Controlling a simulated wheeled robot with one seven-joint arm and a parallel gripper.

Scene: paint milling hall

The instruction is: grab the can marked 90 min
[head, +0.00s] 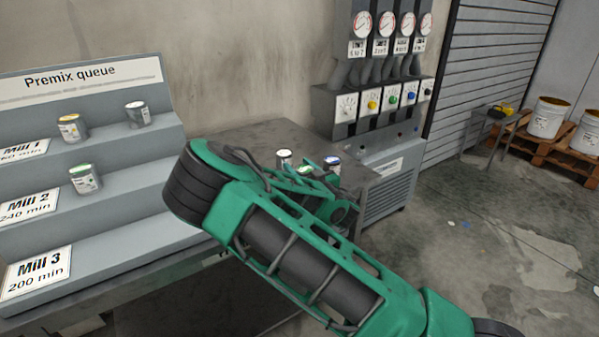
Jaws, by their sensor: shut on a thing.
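Three small cans stand or are held close together by the right end of the grey bench: one with a white lid (284,158), one with a green lid (305,170) and one with a blue lid (332,161). My gripper (308,178) is among them, partly hidden behind my green arm. It appears shut on the green-lidded can, whose body is mostly covered. Markings on the cans are too small to read.
The "Premix queue" rack (100,225) has steps labelled Mill 1, Mill 2 and Mill 3; its bottom step is empty. A gauge and knob panel (365,105) stands behind the bench (245,137). Large buckets (549,118) sit on a pallet at right. Floor at right is open.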

